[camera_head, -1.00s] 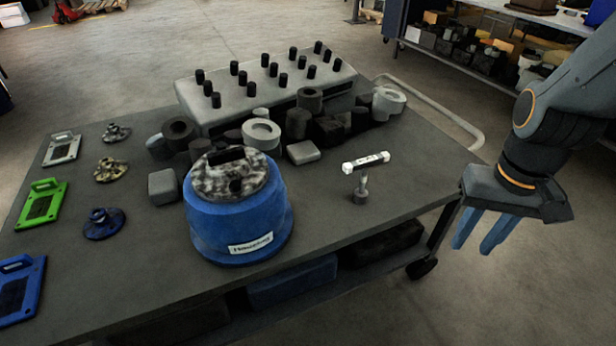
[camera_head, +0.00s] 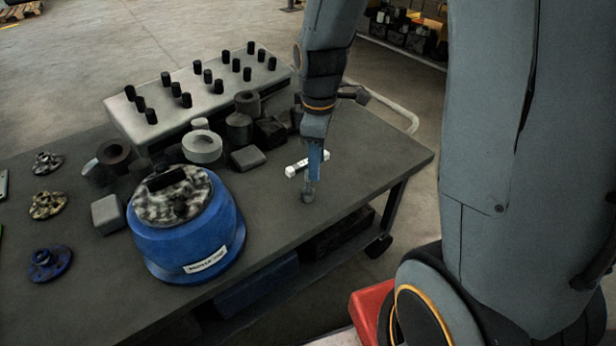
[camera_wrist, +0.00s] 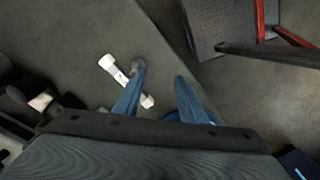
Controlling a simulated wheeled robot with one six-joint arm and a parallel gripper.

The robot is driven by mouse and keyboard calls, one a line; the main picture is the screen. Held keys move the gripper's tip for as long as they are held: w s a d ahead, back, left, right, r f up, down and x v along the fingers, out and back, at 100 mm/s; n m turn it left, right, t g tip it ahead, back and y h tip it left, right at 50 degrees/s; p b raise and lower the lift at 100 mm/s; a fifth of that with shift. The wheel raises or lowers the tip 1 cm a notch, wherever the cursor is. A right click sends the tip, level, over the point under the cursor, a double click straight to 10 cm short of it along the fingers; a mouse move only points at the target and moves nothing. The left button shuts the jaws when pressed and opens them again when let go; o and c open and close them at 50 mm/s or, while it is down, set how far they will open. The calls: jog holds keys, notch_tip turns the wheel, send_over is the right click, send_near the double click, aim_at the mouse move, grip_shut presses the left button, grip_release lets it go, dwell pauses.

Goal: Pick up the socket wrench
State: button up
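I cannot tell whether the left finger touches the wrench.
A blue housing (camera_head: 185,245) with a mottled top stands left of the wrench. Behind are a grey block with black pegs (camera_head: 200,95) and several grey and black cylinders. The table (camera_head: 375,165) is clear right of the wrench.

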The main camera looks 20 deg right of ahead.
jog(key=w+n, duration=0.2)
jog(key=n, duration=0.1)
jog(key=w+f+n+p, duration=0.1)
jog(key=w+n, duration=0.1)
jog(key=w+f+n+p, duration=0.1)
jog(key=w+n, duration=0.1)
jog(key=n, duration=0.1)
jog(key=shift+w+n, duration=0.15)
jog(key=shift+n, duration=0.15)
jog(key=shift+w+f+n, duration=0.2)
jog(key=shift+f+n, duration=0.05)
jog(key=shift+n, duration=0.15)
jog(key=shift+f, duration=0.45)
jog(key=p, duration=0.3)
send_over(308, 191)
jog(key=shift+w+d+f, duration=0.1)
jog(key=shift+w+f, duration=0.1)
jog(key=shift+f, duration=1.6)
jog(key=shift+w+f, duration=0.15)
jog(key=shift+f, duration=1.6)
grip_shut()
